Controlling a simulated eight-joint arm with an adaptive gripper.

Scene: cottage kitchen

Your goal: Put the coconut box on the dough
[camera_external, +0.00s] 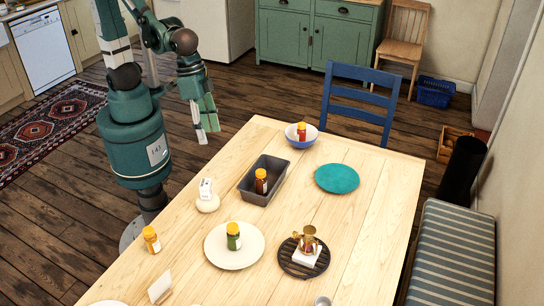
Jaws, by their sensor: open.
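A pale, rounded lump that looks like the dough (207,204) lies on the table's left side, beside the grey loaf tin. A small white box with dark marks (206,188) stands on top of it, upright. Another white, box-like thing (160,287) is tilted near the table's front left edge. The labels are too small to read, so I cannot tell which one is the coconut box. My gripper (208,134) is open and empty, pointing down, apart from both, off the table's far left edge.
A grey loaf tin (247,188) holds a brown jar. A cream plate (217,262) holds a green jar, a blue bowl (291,139) a red one. A teal plate (337,178) is empty. A black trivet (288,263) bears a brass object on something white.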

